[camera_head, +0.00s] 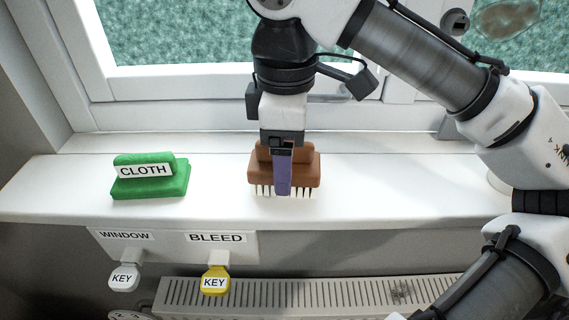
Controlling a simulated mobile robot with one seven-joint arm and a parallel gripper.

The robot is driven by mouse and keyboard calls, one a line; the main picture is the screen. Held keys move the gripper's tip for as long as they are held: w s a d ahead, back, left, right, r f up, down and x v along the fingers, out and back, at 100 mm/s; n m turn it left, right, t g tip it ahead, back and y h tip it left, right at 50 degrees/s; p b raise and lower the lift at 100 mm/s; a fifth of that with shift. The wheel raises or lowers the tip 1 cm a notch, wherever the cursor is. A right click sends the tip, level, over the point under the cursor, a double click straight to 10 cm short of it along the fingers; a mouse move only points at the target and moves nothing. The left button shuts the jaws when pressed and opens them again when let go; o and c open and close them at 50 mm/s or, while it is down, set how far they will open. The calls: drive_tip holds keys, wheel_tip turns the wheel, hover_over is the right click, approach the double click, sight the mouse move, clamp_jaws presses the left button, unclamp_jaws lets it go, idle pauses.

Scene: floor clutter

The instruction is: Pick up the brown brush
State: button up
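The brown brush (307,172) sits on the white window sill, in the middle of the head view. Its pale bristles point down. My gripper (282,178) points straight down at the brush, and a purple finger covers the middle of its front side. The brown top of the brush shows behind and on both sides of the finger. The other finger is hidden, so I cannot tell whether the gripper is closed on the brush or around it with a gap.
A green cloth (150,184) labelled CLOTH lies on the sill (60,190) to the left. Below the sill hang a white key (124,277) and a yellow key (215,281) on a labelled holder (170,247). A radiator (320,293) is underneath. The window frame (190,115) stands behind.

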drive_tip(key=shift+f, duration=1.35)
drive_tip(key=shift+d, duration=0.1)
drive_tip(key=c, duration=1.1)
drive_tip(key=shift+o, duration=0.2)
drive_tip(key=shift+r, duration=0.15)
